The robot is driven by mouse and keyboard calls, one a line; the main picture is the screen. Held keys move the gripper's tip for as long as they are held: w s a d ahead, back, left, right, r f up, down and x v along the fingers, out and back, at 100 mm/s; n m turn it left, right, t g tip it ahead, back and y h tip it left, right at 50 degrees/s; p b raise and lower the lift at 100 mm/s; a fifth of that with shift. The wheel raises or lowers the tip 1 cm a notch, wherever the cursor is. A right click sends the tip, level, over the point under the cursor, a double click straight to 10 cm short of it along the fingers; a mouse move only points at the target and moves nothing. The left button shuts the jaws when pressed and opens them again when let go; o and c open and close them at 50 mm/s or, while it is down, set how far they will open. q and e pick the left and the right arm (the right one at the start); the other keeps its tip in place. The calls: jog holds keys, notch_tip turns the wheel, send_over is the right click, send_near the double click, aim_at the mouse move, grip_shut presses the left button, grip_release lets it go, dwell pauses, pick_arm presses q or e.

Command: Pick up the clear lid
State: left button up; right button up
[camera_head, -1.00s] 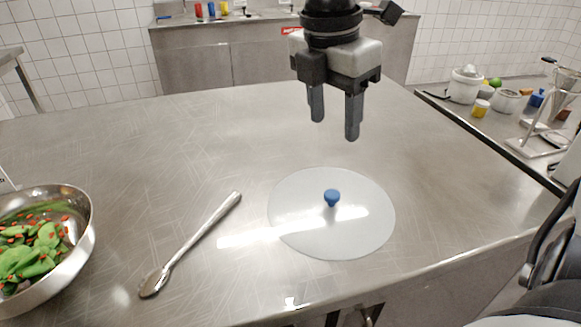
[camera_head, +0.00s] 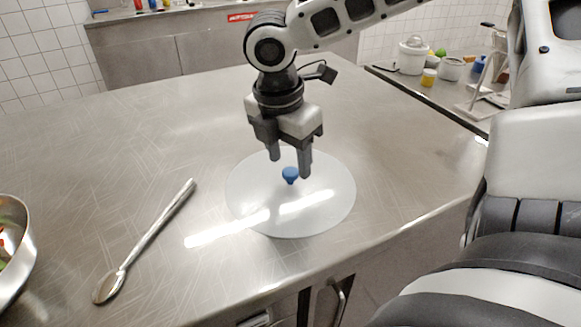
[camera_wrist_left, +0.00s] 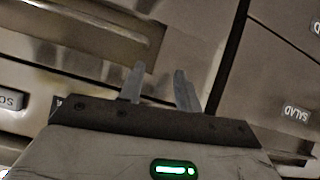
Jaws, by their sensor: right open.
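The clear lid (camera_head: 328,208) lies flat on the steel table, a round see-through disc with a blue knob (camera_head: 290,176) at its middle. My right gripper (camera_head: 289,166) is open and points down over the lid. Its two fingertips are close above the knob, one to each side in the picture; whether they reach down beside it I cannot tell. My left gripper (camera_wrist_left: 159,72) shows only in the left wrist view, with its fingers apart and empty, in front of steel drawer fronts.
A metal spoon (camera_head: 147,238) lies on the table left of the lid. A steel bowl (camera_head: 25,262) is cut off at the left edge. The table's front edge (camera_head: 385,236) runs close to the lid. A side counter (camera_head: 440,104) holds pots and jars.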

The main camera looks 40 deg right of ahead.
aim_at(290, 178)
jog(key=f, duration=0.2)
jog(key=shift+d+f, duration=0.2)
jog(key=shift+f, duration=0.1)
jog(key=c, duration=1.1)
jog(key=shift+o, duration=0.2)
jog(key=shift+r, duration=0.1)
